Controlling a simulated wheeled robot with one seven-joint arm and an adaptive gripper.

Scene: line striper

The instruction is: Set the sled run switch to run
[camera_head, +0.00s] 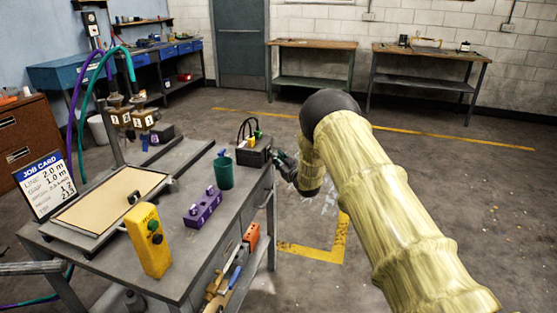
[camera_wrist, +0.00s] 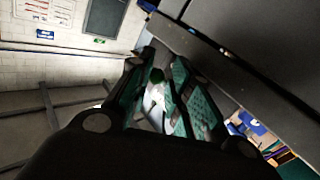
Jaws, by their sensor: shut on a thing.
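A yellow control box (camera_head: 150,245) stands upright at the near edge of the bench. It has a dark knob or button and a green one on its face. Its lettering is too small to read, so I cannot tell whether it holds the sled run switch. My gripper (camera_head: 283,163) is at the bench's far right corner, beside a black box (camera_head: 254,152) and well away from the yellow box. My arm hides part of the gripper in the head view.
The grey bench (camera_head: 185,262) carries a job card (camera_head: 47,185), a framed tan board (camera_head: 110,200), a purple block (camera_head: 202,208) and a green cup (camera_head: 223,171). Nozzles with hoses (camera_head: 130,117) stand behind. Open floor lies right of the bench.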

